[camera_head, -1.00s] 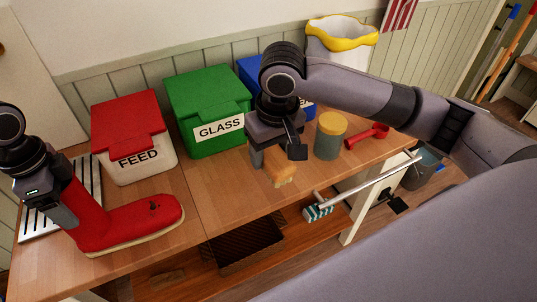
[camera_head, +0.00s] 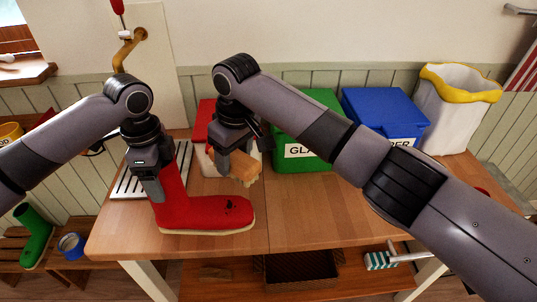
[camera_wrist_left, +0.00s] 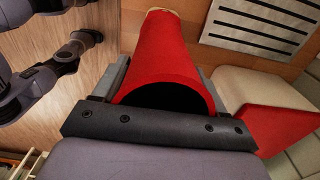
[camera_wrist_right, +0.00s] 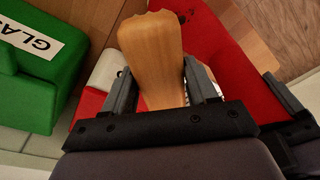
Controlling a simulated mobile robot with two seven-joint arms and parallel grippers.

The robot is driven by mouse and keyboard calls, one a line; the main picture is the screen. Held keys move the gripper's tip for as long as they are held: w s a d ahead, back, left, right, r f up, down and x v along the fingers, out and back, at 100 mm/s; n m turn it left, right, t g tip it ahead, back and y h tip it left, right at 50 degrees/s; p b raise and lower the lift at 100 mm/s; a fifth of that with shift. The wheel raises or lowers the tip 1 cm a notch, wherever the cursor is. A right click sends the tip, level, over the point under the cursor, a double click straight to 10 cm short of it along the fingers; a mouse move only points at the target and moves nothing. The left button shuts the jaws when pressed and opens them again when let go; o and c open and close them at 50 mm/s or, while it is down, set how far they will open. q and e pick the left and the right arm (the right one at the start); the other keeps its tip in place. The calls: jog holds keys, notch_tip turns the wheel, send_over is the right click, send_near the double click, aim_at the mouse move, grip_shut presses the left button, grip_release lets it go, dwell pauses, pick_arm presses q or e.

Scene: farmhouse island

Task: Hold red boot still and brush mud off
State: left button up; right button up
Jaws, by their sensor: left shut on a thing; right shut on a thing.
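The red boot (camera_head: 205,213) stands on the wooden table, its toe pointing right, with a dark mud spot (camera_head: 230,205) on top of the foot. My left gripper (camera_head: 157,186) is shut on the boot's shaft. In the left wrist view the shaft (camera_wrist_left: 168,55) lies between the fingers, its dark opening nearest the camera. My right gripper (camera_head: 232,157) is shut on a wooden brush (camera_head: 240,166), just above the boot's foot. In the right wrist view the brush (camera_wrist_right: 152,55) is between the fingers, with the red boot (camera_wrist_right: 225,60) beyond it. I cannot tell whether its bristles touch the boot.
Behind stand the red-lidded feed bin (camera_head: 204,110), the green glass bin (camera_head: 318,155) and a blue bin (camera_head: 385,110). A slotted metal tray (camera_head: 130,185) lies left of the boot. The table right of the boot (camera_head: 310,215) is clear.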

jog(key=shift+a, duration=1.2)
jog(key=shift+f, duration=3.1)
jog(key=shift+s+f, duration=0.2)
jog(key=shift+f, duration=0.7)
jog(key=shift+c, duration=0.4)
jog(key=shift+s, duration=3.05)
jog(key=shift+w, duration=3.25)
jog(key=shift+r, duration=4.15)
pick_arm(q)
jog(key=o, duration=1.8)
jog(key=shift+r, duration=3.75)
